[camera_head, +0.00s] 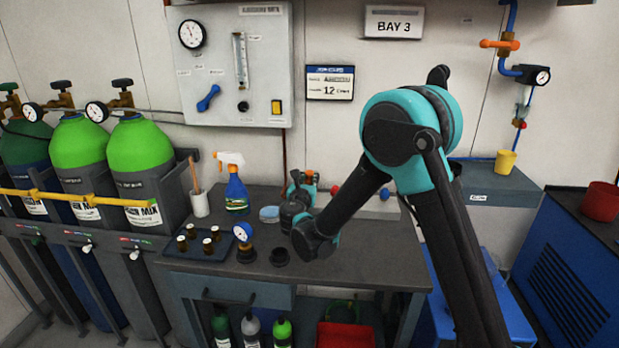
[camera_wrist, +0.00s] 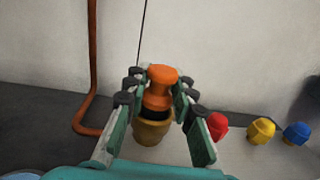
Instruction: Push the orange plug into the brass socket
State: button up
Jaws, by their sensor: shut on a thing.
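The orange plug (camera_wrist: 162,76) is between the fingers of my gripper (camera_wrist: 160,96) in the wrist view. The fingers are shut on it from both sides. The brass socket (camera_wrist: 152,131) is directly below the plug, open end towards it. The plug's lower end overlaps the socket's rim in this view; I cannot tell whether it is inside or just above. In the head view my gripper (camera_head: 300,192) is low over the back of the bench, and my arm hides most of the plug and socket.
Red (camera_wrist: 216,126), yellow (camera_wrist: 261,130) and blue (camera_wrist: 297,133) pieces stand in a row right of the socket. An orange pipe (camera_wrist: 92,75) runs down the wall at left. A spray bottle (camera_head: 236,190), a tray (camera_head: 188,252) of small items and a gauge (camera_head: 243,233) are on the bench (camera_head: 355,262).

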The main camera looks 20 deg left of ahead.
jog(key=shift+f, duration=0.55)
jog(key=o, duration=0.7)
jog(key=s, duration=0.3)
jog(key=s+d, duration=0.1)
jog(key=s, duration=0.7)
jog(key=shift+d, duration=0.4)
dwell(0.4)
